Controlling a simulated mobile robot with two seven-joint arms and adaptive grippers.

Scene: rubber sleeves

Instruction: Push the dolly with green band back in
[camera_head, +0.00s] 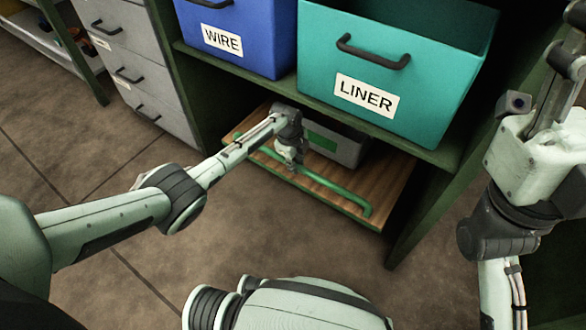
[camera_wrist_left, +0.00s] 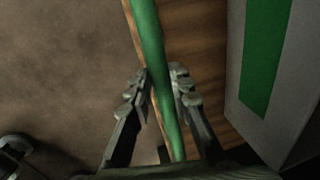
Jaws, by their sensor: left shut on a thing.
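The dolly (camera_head: 392,182) is a low wooden board under the shelf, with its front part sticking out. A green bar handle (camera_head: 340,189) runs along its front edge, and it also crosses the left wrist view (camera_wrist_left: 149,40). A grey box (camera_head: 350,151) with a green band (camera_head: 321,144) stands on the board; the band shows in the left wrist view (camera_wrist_left: 266,50). My left gripper (camera_head: 291,165) is shut on the green bar, with a finger on each side of it. My right gripper (camera_head: 567,62) is at the upper right, partly cut off by the frame, its fingertips unclear.
A blue WIRE bin (camera_head: 240,45) and a teal LINER bin (camera_head: 390,62) sit on the shelf (camera_head: 430,150) above the dolly. Grey drawers (camera_head: 140,55) stand to the left. A green shelf post (camera_head: 428,200) is close to the dolly's right. The floor in front is clear.

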